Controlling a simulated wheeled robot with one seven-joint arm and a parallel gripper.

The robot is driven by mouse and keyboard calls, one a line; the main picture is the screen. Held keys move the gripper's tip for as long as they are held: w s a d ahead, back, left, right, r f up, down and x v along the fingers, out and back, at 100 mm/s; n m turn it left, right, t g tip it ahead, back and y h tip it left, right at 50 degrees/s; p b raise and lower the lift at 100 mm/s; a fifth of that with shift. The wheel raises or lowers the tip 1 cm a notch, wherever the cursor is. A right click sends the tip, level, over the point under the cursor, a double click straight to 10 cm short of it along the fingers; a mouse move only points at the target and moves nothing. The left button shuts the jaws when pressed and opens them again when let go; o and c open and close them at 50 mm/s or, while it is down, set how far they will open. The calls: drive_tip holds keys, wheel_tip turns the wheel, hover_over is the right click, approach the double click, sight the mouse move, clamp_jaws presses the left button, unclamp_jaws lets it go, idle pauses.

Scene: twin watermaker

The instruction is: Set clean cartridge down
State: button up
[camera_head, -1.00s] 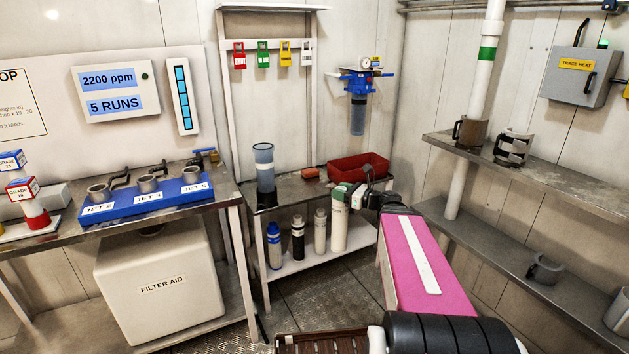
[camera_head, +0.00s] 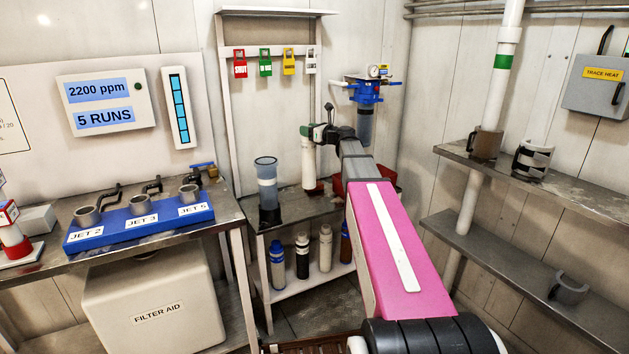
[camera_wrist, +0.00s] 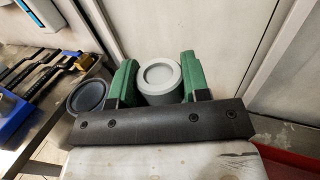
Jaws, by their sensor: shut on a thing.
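My gripper (camera_head: 310,132) has green fingers and is shut on the white cartridge (camera_head: 308,163), which hangs upright below it. The cartridge's lower end is over the metal bench (camera_head: 290,212), by a small red item (camera_head: 314,187); I cannot tell whether it touches the bench. In the wrist view, the fingers (camera_wrist: 155,82) hold both sides of the cartridge's pale round top (camera_wrist: 160,78). A clear blue-grey cylinder (camera_head: 267,183) stands on the bench to the left of the cartridge, apart from it; its dark round opening shows in the wrist view (camera_wrist: 87,96).
A red tray (camera_head: 338,187) is partly hidden behind my arm. A blue filter head (camera_head: 367,90) hangs on the wall behind. Several bottles (camera_head: 302,256) stand on the shelf below. The blue jet rack (camera_head: 140,222) is on the left bench.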

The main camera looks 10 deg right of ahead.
sight(315, 153)
wheel_tip(315, 153, down, 9)
drive_tip(key=shift+f, duration=0.1)
idle(0.4)
drive_tip(key=o, duration=1.3)
drive_tip(key=shift+c, duration=0.2)
